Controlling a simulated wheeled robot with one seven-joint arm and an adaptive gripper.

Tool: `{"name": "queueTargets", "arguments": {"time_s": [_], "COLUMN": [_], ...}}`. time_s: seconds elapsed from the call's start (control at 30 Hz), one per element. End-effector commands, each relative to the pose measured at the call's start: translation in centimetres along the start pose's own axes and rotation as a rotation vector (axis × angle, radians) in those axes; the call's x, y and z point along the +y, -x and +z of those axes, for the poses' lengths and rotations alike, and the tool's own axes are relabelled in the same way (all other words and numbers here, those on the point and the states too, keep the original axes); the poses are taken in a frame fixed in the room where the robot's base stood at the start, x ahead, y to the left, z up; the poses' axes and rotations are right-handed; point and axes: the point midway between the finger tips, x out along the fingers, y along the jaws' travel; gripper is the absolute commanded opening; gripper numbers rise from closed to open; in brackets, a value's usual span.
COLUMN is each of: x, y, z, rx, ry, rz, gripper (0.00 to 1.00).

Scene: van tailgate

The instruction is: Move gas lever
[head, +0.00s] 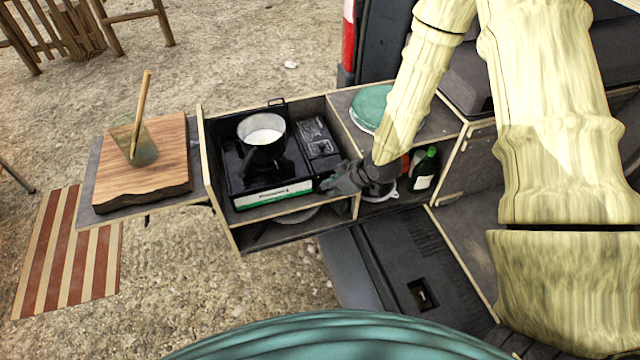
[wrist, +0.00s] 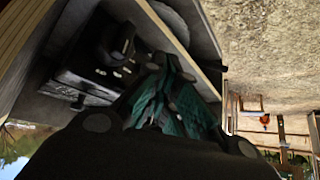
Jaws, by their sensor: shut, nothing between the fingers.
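A black camping stove (head: 262,170) with a green and white front label stands in the wooden compartment. My gripper (head: 332,183) is at the front right corner of the stove, shut and empty. I cannot tell whether it touches the stove. The gas lever cannot be made out; that corner is partly hidden by my gripper. In the wrist view, my dark gripper (wrist: 160,75) fills the lower middle, and dark stove parts (wrist: 110,55) show behind it at upper left, too dim to tell a lever.
A pot (head: 262,129) with white contents sits on the stove. A dark green bottle (head: 424,172) stands right of my gripper, and a green plate (head: 372,106) lies on the counter behind. A cutting board (head: 140,178) with a glass (head: 136,148) is at left.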

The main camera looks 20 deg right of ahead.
Motion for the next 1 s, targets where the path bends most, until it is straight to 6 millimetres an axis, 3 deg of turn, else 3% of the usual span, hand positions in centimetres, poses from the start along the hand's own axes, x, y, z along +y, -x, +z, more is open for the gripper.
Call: {"name": "queueTargets", "arguments": {"time_s": [0.1, 0.57, 1.0], "x": [0.0, 0.1, 0.1], "y": [1.1, 1.9, 7.6], "z": [0.6, 0.7, 0.7], "rx": [0.000, 0.001, 0.002], "ry": [-0.003, -0.002, -0.002], "rz": [0.001, 0.001, 0.001], "gripper": [0.00, 0.00, 0.00]}}
